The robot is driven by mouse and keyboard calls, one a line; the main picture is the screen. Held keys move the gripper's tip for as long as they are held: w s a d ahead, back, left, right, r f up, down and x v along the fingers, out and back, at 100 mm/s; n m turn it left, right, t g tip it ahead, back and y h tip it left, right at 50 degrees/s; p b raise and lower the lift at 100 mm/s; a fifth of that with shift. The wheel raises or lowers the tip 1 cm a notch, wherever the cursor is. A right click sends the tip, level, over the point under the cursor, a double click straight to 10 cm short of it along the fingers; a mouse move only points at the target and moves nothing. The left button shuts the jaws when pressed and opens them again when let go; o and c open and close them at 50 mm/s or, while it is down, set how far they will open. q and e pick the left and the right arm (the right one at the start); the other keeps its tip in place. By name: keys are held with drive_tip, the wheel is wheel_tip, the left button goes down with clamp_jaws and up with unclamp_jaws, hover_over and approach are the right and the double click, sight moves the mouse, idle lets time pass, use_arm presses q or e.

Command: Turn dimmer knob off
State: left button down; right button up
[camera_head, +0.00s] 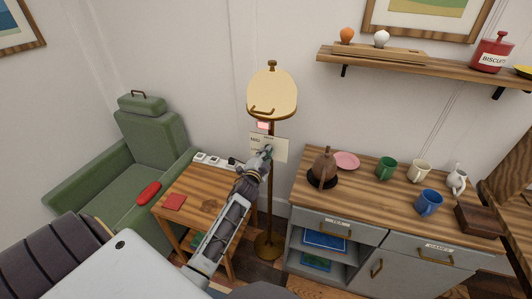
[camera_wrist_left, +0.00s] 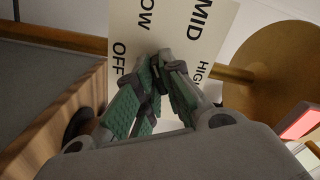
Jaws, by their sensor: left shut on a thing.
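A cream label plate (camera_head: 282,150) marked with dimmer settings is on the brass pole of a floor lamp (camera_head: 272,93). In the left wrist view the plate (camera_wrist_left: 220,22) reads LOW, MID, HIGH and OFF, seen tilted. My left gripper (camera_head: 265,153) reaches up to the plate from below. In the wrist view its green-padded fingers (camera_wrist_left: 159,72) are closed together in front of the plate, beside the word OFF. They are shut on the dimmer knob, which is mostly hidden by the fingers, so its pointer direction cannot be told. My right gripper is not in view.
A sideboard (camera_head: 400,199) with mugs and a kettle is at right. A pinkish-red block (camera_head: 263,126) is above the plate.

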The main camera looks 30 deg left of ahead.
use_arm(q)
drive_tip(key=shift+f+n+p, duration=0.1)
drive_tip(key=shift+n+p, duration=2.55)
drive_tip(key=shift+n, duration=3.45)
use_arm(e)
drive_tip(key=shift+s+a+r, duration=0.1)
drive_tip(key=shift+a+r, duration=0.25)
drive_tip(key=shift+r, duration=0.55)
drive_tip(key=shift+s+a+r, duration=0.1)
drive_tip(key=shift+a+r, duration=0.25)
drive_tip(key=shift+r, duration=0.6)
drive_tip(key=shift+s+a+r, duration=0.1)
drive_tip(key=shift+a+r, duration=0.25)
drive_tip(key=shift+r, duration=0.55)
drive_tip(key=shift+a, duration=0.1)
use_arm(q)
drive_tip(key=c, duration=1.6)
unclamp_jaws()
drive_tip(key=shift+o, duration=0.2)
drive_tip(key=v, duration=1.2)
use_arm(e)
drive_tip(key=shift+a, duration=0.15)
